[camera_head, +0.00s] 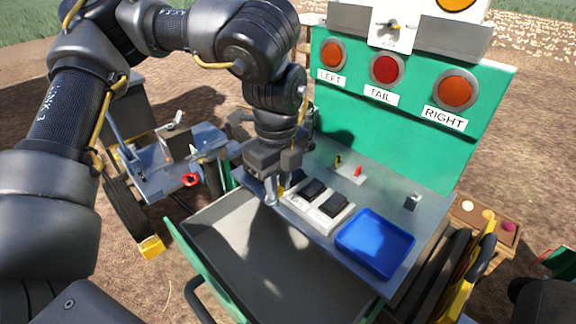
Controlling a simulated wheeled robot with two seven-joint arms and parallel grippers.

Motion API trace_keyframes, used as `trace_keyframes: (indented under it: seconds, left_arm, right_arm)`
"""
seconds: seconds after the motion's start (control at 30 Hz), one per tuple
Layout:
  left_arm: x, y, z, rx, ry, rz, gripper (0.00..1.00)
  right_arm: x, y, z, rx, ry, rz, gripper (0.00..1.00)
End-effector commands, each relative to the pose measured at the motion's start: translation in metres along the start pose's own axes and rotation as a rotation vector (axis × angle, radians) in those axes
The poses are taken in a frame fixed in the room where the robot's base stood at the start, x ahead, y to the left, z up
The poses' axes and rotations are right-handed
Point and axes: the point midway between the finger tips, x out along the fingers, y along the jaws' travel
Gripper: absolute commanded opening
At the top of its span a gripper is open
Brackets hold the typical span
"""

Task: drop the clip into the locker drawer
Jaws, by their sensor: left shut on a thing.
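My left gripper (277,193) points down over the back edge of the open locker drawer (235,250), beside the worktop. It is shut on the clip, which is mostly hidden by the fingers; a small yellow bit shows at the fingertips. The drawer is pulled out toward me, and its grey inside looks empty where I can see it. My right gripper is not in view.
On the worktop are a white switch panel (318,207) with black rockers, a blue tray (375,243), and small yellow and red pieces (358,172). A green panel (400,120) with LEFT, TAIL and RIGHT lamps stands behind. A blue-grey cart (165,165) stands left.

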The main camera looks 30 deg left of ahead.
Motion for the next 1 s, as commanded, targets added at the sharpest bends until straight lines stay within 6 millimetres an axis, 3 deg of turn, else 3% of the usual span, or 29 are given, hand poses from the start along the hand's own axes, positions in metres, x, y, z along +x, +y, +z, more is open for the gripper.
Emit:
trace_keyframes:
  seconds: [0.27,0.7,1.0]
  left_arm:
    - [0.009,-0.002,-0.002,0.008,0.0,0.001,0.0]
    - [0.056,-0.001,-0.001,0.003,0.0,0.0,0.0]
    - [0.06,-0.001,-0.002,0.003,0.0,-0.001,0.0]
  right_arm:
    - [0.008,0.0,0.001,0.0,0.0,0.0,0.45]
    - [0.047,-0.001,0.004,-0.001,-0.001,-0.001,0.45]
    - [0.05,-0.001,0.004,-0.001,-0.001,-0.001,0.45]
